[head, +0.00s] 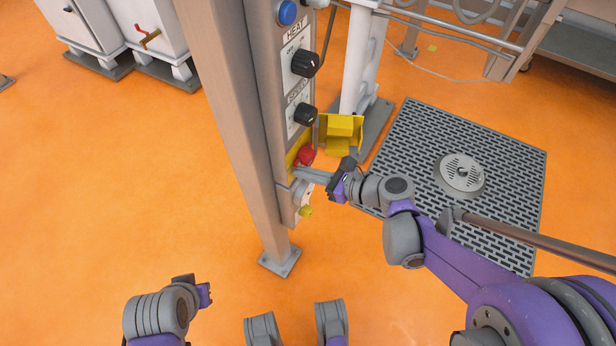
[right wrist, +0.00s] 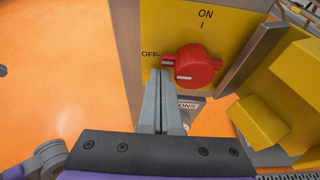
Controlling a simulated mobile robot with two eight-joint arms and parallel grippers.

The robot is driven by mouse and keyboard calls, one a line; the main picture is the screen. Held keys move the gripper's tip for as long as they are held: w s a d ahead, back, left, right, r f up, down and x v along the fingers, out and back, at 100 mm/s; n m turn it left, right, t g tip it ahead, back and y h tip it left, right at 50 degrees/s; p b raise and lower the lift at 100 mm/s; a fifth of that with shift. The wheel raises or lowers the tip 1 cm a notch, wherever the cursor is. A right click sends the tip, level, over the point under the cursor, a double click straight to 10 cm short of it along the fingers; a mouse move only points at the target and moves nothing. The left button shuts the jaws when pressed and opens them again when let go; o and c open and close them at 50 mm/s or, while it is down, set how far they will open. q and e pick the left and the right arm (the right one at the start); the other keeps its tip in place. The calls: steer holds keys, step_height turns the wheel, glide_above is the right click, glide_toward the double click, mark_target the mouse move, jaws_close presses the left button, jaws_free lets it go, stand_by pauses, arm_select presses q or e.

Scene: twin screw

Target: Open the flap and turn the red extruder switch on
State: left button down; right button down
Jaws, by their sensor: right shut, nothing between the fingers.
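The red extruder switch (right wrist: 192,68) sits on a yellow plate marked ON at the top and OFF at the left. Its handle points left to OFF. It also shows low on the post in the head view (head: 306,156). The yellow flap (head: 341,132) stands open, swung out to the right of the switch; it also shows in the right wrist view (right wrist: 277,100). My right gripper (right wrist: 160,76) is shut and empty, its tips just below the handle's left end; I cannot tell whether they touch. My left gripper (head: 203,294) is low at the left, fingers unclear.
Two black knobs (head: 305,64) and a blue button (head: 287,13) sit higher on the metal post (head: 238,110). A floor grate (head: 420,150) lies at the right. White cabinets (head: 150,30) stand at the back left. The orange floor left of the post is clear.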

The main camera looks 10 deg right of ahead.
mark_target(294, 153)
steer(key=shift+r+m+g+y, duration=0.3)
steer(key=shift+r+m+g, duration=0.15)
steer(key=shift+m, duration=0.45)
stand_by(0.6)
steer(key=shift+r+m+g+y, duration=0.35)
steer(key=shift+m+y, duration=0.05)
steer(key=shift+m, duration=0.4)
steer(key=r+m+y, duration=0.1)
steer(key=m, duration=0.2)
steer(key=shift+r+g, duration=0.15)
steer(key=shift+g, duration=0.25)
steer(key=shift+w+d+r+m+y, duration=0.15)
steer(key=shift+r+m+y, duration=0.2)
steer(key=shift+m+y, duration=0.35)
steer(key=shift+w+d+r+p, duration=0.25)
steer(key=shift+r+p, duration=0.15)
steer(key=shift+w+d+r, duration=0.2)
steer(key=shift+w+r, duration=0.05)
steer(key=shift+w+d+r, duration=0.1)
steer(key=shift+w+d, duration=0.05)
steer(key=shift+w, duration=0.05)
steer(key=shift+p, duration=0.3)
